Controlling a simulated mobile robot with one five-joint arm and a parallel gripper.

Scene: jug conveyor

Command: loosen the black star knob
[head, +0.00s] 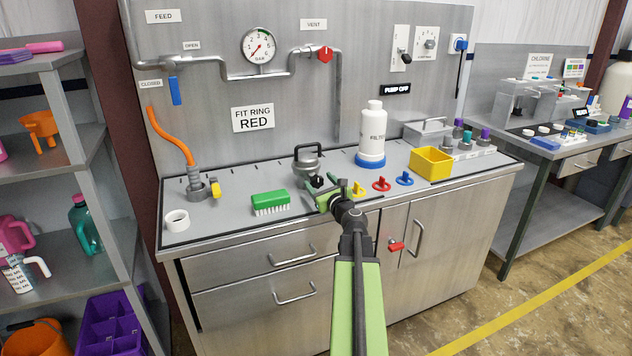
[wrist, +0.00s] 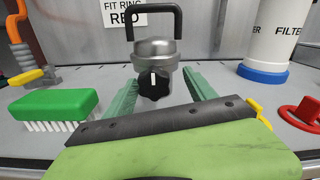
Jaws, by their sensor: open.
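The black star knob (wrist: 154,83) is on the front of a steel canister (wrist: 153,53) with a black handle on top. A white mark on the knob stands about upright. In the head view the knob (head: 317,181) shows just beyond my gripper. My gripper (wrist: 158,82) is open, with one green finger on each side of the knob in the wrist view. I cannot tell whether the fingers touch it. In the head view my gripper (head: 322,188) is low over the front of the bench.
A green brush (head: 270,203) is left of the canister. Yellow, red (head: 382,184) and blue (head: 404,179) ring pieces lie to the right. A white filter bottle (head: 372,135) stands behind them, near a yellow bin (head: 431,163). Bare counter lies between the brush and the front edge.

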